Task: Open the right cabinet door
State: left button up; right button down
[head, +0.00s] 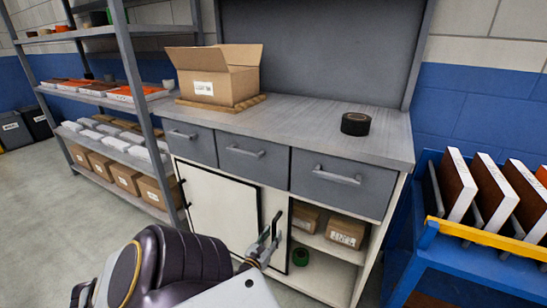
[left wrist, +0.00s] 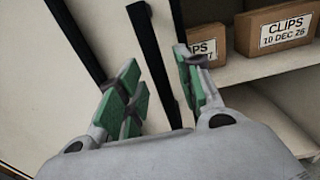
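The grey cabinet (head: 272,95) has a white door panel (head: 218,205) with black edges at its lower left. To the right of it is a narrower white panel (head: 272,200) with a black upright bar handle, which the left wrist view shows clearly (left wrist: 152,50). Right of that panel the compartment is open. My left gripper (head: 268,243) is in front of the narrow panel. In the left wrist view its green-padded fingers (left wrist: 158,92) are apart, with the handle running down between them. I cannot tell whether they touch it. My right gripper is not in view.
Grey drawers (head: 340,182) with bar handles are above. A blue cart (head: 460,262) stands close at right; a loaded shelf rack (head: 133,85) stands at left.

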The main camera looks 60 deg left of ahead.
pick_arm(q)
jog(key=v, duration=1)
jog(key=shift+f, duration=0.1)
dwell(0.6)
